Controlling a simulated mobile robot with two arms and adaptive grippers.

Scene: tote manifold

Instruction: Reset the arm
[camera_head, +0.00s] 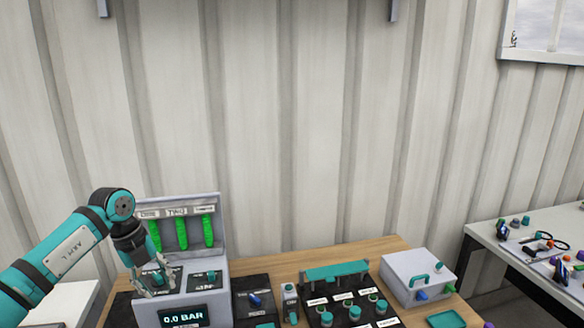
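My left arm comes in from the left, teal and dark grey. Its gripper (157,286) points down over the left part of the grey console (207,284). Its fingers look spread apart, with nothing clearly held between them. A small dark panel with a teal switch lies right behind the fingers and is partly hidden, and I cannot tell whether they touch it. A second teal switch (211,276) sits to the right on the console. My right gripper is not in view.
The console has green tubes (208,230) at its back and a display (184,316) reading 0.0 BAR. On the wooden table (276,262) stand a black manifold (335,287) with a teal handle and a grey box (416,278). A side table (515,246) holds loose parts. Space above is clear.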

